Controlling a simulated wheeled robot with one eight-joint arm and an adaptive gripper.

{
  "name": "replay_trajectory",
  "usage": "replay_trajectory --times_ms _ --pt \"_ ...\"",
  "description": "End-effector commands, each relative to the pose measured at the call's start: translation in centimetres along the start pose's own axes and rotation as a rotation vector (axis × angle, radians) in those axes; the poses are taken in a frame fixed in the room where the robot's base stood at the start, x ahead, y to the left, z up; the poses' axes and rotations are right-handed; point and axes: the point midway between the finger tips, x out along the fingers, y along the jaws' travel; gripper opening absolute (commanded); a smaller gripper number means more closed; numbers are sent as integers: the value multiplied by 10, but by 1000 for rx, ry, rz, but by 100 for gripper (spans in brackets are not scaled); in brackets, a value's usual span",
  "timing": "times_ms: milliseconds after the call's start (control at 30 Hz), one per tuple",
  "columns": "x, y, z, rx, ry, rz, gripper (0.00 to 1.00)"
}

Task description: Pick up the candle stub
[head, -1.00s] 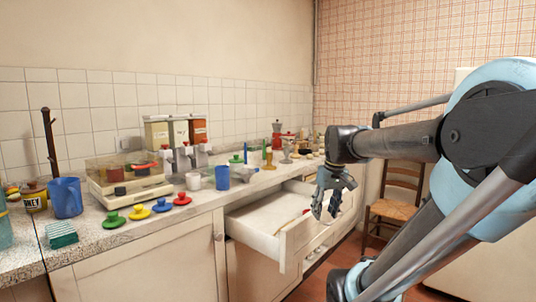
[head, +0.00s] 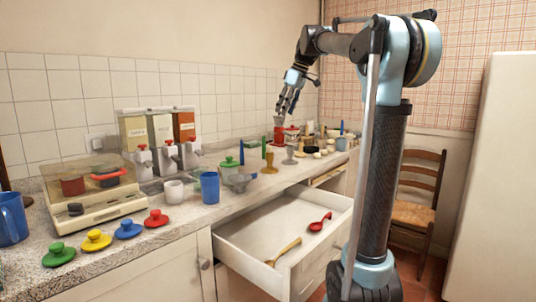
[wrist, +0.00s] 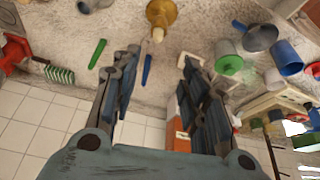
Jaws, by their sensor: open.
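A brass-coloured holder (wrist: 162,12) shows at the top of the wrist view, with a small pale stub (wrist: 157,35) at its end. This stub looks like the candle stub, but I cannot be sure. In the head view the brass holder (head: 269,161) stands on the counter; the stub is too small to make out there. My gripper (head: 287,108) is raised above the back of the counter, fingers pointing down. In the wrist view my gripper (wrist: 158,58) is open and empty, its fingers spread on either side of the line to the stub.
A green stick (wrist: 97,53) and a blue stick (wrist: 147,70) are near the holder. An open drawer (head: 245,232) juts out below, holding red and wooden spoons.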

Motion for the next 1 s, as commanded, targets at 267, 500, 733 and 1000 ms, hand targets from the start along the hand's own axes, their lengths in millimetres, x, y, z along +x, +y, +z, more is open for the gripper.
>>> replay_trajectory --times_ms 267,500,733,1000 --pt "24 0 -13 -27 5 -7 41" --pt "68 -5 -16 -31 5 -10 41" --pt "106 -5 -16 -31 4 -10 41" --pt "125 -6 -16 -31 4 -10 41"
